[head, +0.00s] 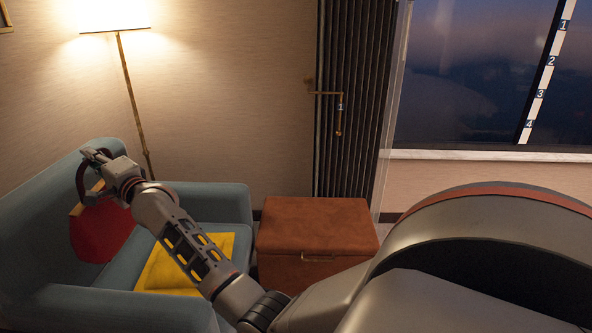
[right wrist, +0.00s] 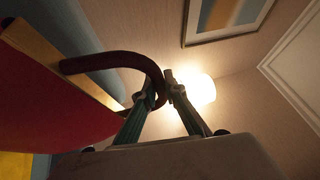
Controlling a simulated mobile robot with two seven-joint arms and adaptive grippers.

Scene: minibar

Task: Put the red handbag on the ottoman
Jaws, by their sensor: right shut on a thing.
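The red handbag (head: 101,232) hangs below my right gripper (head: 97,157), over the left part of the blue sofa. My right gripper is shut on the bag's dark curved handle. In the right wrist view the handle (right wrist: 125,62) passes between the fingertips (right wrist: 160,88), and the red side and tan top edge of the bag fill the left. I cannot tell whether the bag touches the sofa. The brown leather ottoman (head: 316,226) stands right of the sofa, its top bare. My left gripper is not in view.
The blue sofa (head: 222,203) has a yellow cushion or cloth (head: 172,275) on its seat, and its right arm lies between the bag and the ottoman. A floor lamp (head: 133,90) stands behind the sofa. A dark pleated curtain or folding screen (head: 350,100) is behind the ottoman.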

